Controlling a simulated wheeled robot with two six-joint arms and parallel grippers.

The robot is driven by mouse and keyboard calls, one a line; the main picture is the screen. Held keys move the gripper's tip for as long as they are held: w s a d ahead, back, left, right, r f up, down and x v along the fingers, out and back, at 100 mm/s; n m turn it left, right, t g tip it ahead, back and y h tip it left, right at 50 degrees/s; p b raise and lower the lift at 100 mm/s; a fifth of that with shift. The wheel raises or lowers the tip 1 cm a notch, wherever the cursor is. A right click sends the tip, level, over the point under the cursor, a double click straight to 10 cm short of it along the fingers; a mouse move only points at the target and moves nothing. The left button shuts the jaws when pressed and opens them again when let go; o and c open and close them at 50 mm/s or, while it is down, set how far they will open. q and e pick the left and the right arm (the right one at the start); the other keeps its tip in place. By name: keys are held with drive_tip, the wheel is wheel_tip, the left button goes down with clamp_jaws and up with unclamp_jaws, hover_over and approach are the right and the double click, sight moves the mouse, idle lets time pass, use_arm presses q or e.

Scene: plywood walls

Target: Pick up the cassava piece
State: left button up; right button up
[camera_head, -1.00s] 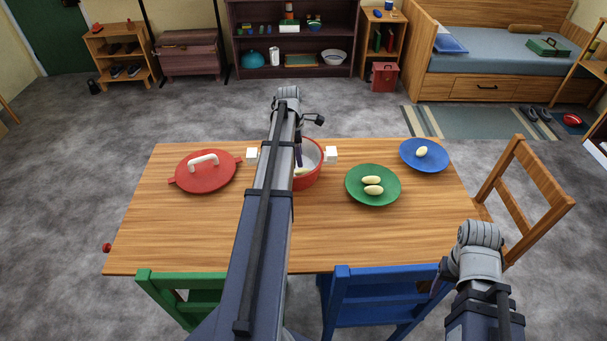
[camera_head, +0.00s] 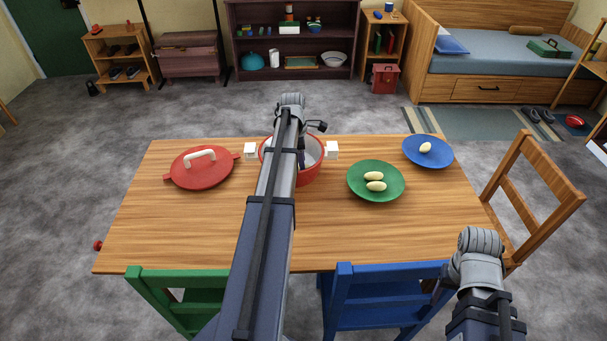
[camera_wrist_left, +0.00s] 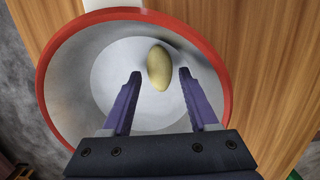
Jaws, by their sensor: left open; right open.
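A pale yellow cassava piece (camera_wrist_left: 159,67) lies on the white floor of a red-rimmed pot (camera_wrist_left: 43,85). In the head view the pot (camera_head: 311,176) stands on the table, partly hidden by my left arm. My left gripper (camera_wrist_left: 160,74) is open over the pot, its two purple fingers pointing down into it. The piece shows between the fingertips, nearer the right one, with a gap on each side; how far below it lies I cannot tell. In the head view the left gripper (camera_head: 301,159) is mostly hidden by its arm. My right gripper is out of sight.
A green plate (camera_head: 360,191) with two similar pieces and a blue plate (camera_head: 439,160) with one stand right of the pot. A red lid (camera_head: 201,176) lies left on the wooden table (camera_head: 180,235). Green, blue and wooden chairs stand around it.

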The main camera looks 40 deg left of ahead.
use_arm(q)
wheel_tip(320, 180, down, 2)
drive_tip(key=shift+w+d+f+b, duration=0.1)
drive_tip(key=shift+f+b, duration=0.15)
drive_tip(key=shift+b, duration=0.55)
use_arm(e)
wheel_tip(320, 180, down, 2)
drive_tip(key=shift+f, duration=0.2)
use_arm(q)
drive_tip(key=shift+r, duration=0.1)
clamp_jaws()
